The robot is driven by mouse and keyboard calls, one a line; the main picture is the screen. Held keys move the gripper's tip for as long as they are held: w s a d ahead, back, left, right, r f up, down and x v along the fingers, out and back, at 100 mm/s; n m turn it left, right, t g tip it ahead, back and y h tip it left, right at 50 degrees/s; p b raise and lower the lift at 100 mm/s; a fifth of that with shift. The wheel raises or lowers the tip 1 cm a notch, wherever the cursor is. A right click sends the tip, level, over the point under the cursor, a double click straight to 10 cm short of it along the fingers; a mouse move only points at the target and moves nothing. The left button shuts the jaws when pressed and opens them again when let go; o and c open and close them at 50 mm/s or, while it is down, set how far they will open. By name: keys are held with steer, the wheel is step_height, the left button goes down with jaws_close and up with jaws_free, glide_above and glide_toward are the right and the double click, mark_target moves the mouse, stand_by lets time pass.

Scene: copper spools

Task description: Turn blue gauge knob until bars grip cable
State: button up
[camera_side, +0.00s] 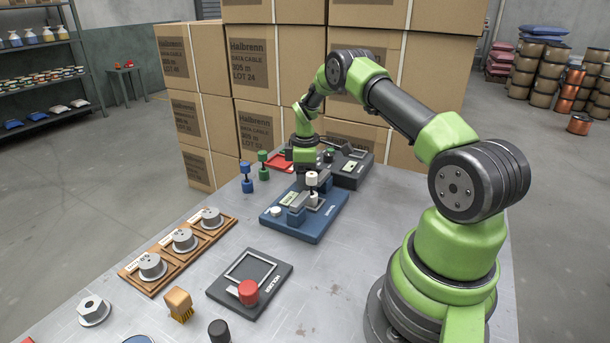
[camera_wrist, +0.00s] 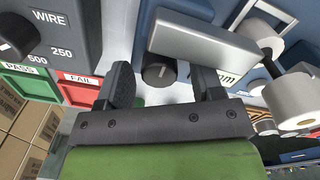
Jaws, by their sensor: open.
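The blue gauge (camera_side: 330,225) lies on the metal table, with a grey block and pale cylinders on it. In the wrist view, a dark round knob (camera_wrist: 158,72) with a light pointer line sits between the two fingers of my gripper (camera_wrist: 163,80). The fingers stand apart on either side of the knob, with gaps. I cannot tell which part is the cable.
A dark grey tester (camera_side: 350,172) marked WIRE stands behind the gauge, beside green PASS (camera_wrist: 25,82) and red FAIL (camera_wrist: 82,88) areas. Blue and green posts (camera_side: 247,180) stand to the left.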

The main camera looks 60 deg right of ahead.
steer(key=c, duration=0.9)
steer(key=m, duration=0.4)
steer(key=shift+m, duration=0.4)
steer(key=m, duration=1.4)
steer(key=shift+m, duration=0.4)
